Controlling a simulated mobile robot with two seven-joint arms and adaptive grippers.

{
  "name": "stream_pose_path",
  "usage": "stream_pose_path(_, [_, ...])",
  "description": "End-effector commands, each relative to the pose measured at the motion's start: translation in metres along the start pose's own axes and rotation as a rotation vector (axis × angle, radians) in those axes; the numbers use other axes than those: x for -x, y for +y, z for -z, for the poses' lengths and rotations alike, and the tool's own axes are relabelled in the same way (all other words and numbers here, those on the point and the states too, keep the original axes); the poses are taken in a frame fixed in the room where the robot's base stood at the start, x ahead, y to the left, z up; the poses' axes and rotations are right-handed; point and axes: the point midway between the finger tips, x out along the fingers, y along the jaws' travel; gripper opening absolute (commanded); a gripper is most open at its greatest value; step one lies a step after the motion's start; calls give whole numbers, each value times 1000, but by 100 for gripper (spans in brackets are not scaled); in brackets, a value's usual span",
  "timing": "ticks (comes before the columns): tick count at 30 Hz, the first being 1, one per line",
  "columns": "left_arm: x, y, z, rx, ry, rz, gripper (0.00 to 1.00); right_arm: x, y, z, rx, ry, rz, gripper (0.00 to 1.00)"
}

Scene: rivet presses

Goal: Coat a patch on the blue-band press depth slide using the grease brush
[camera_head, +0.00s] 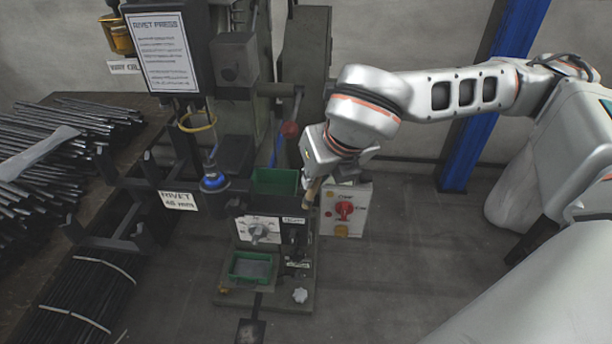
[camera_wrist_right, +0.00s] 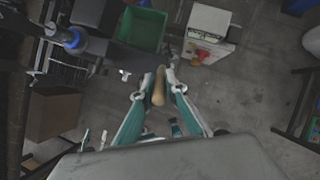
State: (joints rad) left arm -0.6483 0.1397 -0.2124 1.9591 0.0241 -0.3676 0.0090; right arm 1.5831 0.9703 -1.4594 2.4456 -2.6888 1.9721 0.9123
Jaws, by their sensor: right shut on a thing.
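My right gripper (camera_head: 316,182) is in front of the press, between its green tray and the white switch box. It is shut on a tan wooden handle, taken to be the grease brush (camera_wrist_right: 158,88), seen between the fingers in the wrist view (camera_wrist_right: 160,82). The handle's lower part also shows in the head view (camera_head: 312,190). Its bristles are not distinguishable. The rivet press (camera_head: 236,60) stands at centre left with a blue fitting (camera_head: 213,180) on its front. I cannot make out a depth slide or a coated patch.
A green tray (camera_head: 275,181) and a lower green bin (camera_head: 250,268) are on the press. The white switch box (camera_head: 346,210) with a red knob is just right of my gripper. Bundled rods (camera_head: 60,140) lie at left. Floor at lower right of the press is clear.

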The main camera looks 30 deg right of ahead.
Motion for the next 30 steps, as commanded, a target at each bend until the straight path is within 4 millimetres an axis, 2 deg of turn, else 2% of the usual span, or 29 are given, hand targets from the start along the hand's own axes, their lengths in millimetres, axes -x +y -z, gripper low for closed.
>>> stream_pose_path(9, [-2, 2, -8, 2, -8, -2, 55, -1, 0, 1, 1, 3, 1, 0])
stream_pose_path(19, [-5, 4, -16, 4, -16, -5, 55, -8, 22, -9, 2, 2, 0, 0])
stream_pose_path(30, [-6, 5, -20, 5, -19, -6, 55, -11, 36, -15, 1, 2, 0, 0])
